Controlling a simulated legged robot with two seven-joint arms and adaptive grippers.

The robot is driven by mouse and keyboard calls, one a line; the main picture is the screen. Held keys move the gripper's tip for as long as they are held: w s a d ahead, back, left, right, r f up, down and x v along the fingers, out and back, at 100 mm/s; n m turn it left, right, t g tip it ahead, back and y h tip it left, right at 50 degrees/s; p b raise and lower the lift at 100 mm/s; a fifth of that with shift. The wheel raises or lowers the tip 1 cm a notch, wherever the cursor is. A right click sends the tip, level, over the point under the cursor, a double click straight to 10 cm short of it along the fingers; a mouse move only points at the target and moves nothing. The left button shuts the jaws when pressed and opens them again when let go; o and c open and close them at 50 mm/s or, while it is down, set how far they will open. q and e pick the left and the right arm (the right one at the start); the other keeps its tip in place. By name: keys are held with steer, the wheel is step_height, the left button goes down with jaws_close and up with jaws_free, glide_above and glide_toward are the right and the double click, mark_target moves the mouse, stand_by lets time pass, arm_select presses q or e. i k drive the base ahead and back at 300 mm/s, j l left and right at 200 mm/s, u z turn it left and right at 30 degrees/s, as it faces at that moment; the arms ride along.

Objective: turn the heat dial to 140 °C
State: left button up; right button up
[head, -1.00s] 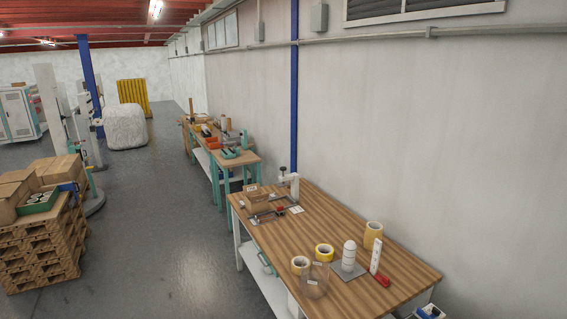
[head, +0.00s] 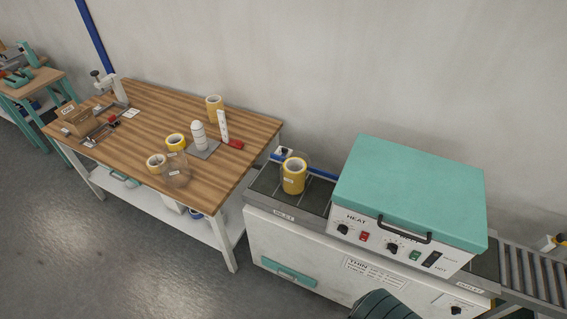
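The heat dial (head: 342,229) is a small black knob on the white front panel of a shrink machine with a teal hood (head: 410,185), at the right in the head view. It sits below the HEAT label, left of a red switch (head: 364,237). The scale marks and the dial's setting are too small to read. A second black dial (head: 391,248) sits further right, beside a green switch (head: 414,256). Neither of my grippers is in view.
A yellow tape roll (head: 293,178) stands on the inlet conveyor (head: 263,190). A roller outlet (head: 530,275) leads off right. A wooden bench (head: 150,110) stands left. A dark ribbed object (head: 384,305), not identifiable, is at the bottom edge. Grey floor (head: 60,240) is open at lower left.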

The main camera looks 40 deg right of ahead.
mark_target(342, 229)
steer(key=z, duration=2.55)
